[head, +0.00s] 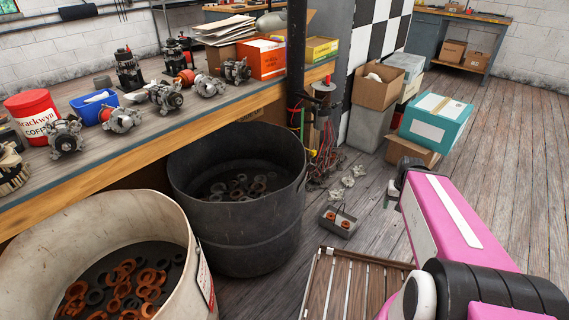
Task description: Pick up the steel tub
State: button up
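A small grey metal tub (338,222), open at the top, sits on the wooden floor right of the big drum. Orange-brown rings lie in it. The big dark grey metal drum (245,228) stands beside the bench and holds dark and rusty rings. I cannot tell for certain which one is the steel tub; the small one looks a likely match. My pink arm reaches in from the lower right. Its far end (392,196) shows small and partly hidden by the arm, right of and beyond the small tub. Nothing is seen held there.
A cream bin (110,215) with rings stands front left. The bench (150,125) carries alternators, a red can and boxes. A slatted wooden pallet (350,285) lies in front of the small tub. Metal castings (347,182) lie behind it. Cartons (437,122) stand farther back; floor at right is clear.

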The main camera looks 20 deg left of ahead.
aim_at(335, 226)
jog(key=j+u, duration=0.15)
jog(key=u, duration=0.55)
jog(key=k+l+z, duration=0.15)
jog(key=l, duration=0.15)
jog(key=k+l+z, duration=0.3)
jog(key=l, duration=0.3)
jog(key=k+l+z, duration=0.15)
jog(key=l, duration=0.2)
jog(key=k+l+z, duration=0.15)
jog(key=l, duration=0.2)
jog(key=i, duration=0.05)
